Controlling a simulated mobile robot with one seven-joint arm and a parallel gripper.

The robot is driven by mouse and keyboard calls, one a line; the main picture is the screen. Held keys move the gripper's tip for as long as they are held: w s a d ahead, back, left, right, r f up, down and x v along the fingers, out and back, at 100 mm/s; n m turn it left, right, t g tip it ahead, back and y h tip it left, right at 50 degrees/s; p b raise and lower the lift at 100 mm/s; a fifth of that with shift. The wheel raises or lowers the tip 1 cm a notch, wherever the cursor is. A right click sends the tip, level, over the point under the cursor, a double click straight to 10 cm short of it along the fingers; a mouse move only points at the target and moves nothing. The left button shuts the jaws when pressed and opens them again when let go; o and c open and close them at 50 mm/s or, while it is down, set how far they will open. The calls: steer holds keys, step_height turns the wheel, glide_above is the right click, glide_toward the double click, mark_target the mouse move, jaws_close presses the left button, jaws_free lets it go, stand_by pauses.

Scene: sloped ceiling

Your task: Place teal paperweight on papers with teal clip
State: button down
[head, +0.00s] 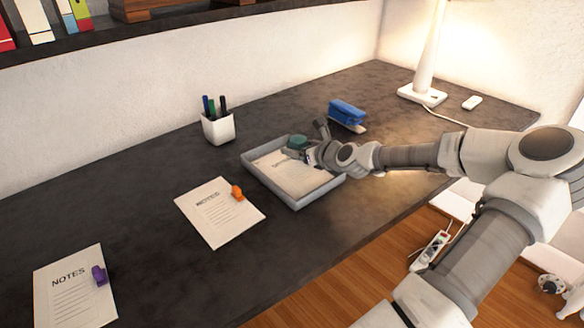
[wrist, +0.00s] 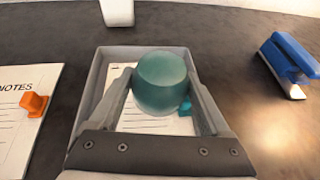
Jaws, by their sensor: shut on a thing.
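The teal paperweight (wrist: 162,82) is a rounded block between my gripper's fingers in the wrist view; it also shows in the head view (head: 297,142). My gripper (wrist: 160,95) is shut on it, over the grey tray. In the tray (head: 318,195) lie papers (head: 285,178), with a teal clip (wrist: 185,106) partly visible behind the paperweight in the wrist view. The paperweight hides part of the papers. I cannot tell whether it touches them.
Papers with an orange clip (head: 237,193) lie left of the tray, and papers with a purple clip (head: 99,275) lie farther left. A white pen cup (head: 218,129) stands behind. A blue stapler (head: 347,112) and a lamp (head: 424,92) stand to the right.

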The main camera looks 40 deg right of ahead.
mark_target(293, 171)
steer(key=shift+w+a+f, duration=0.45)
steer(key=shift+a+f, duration=0.05)
steer(key=shift+a, duration=0.3)
steer(key=shift+f+b, duration=0.95)
steer(key=shift+f, duration=1.05)
steer(key=shift+f, duration=0.15)
steer(key=shift+c, duration=0.5)
jaws_free()
steer(key=shift+s+r, duration=0.15)
steer(key=shift+r, duration=0.05)
steer(key=p+v, duration=0.4)
steer(key=v, duration=0.7)
steer(key=shift+s+a, duration=0.1)
steer(key=shift+s, duration=0.25)
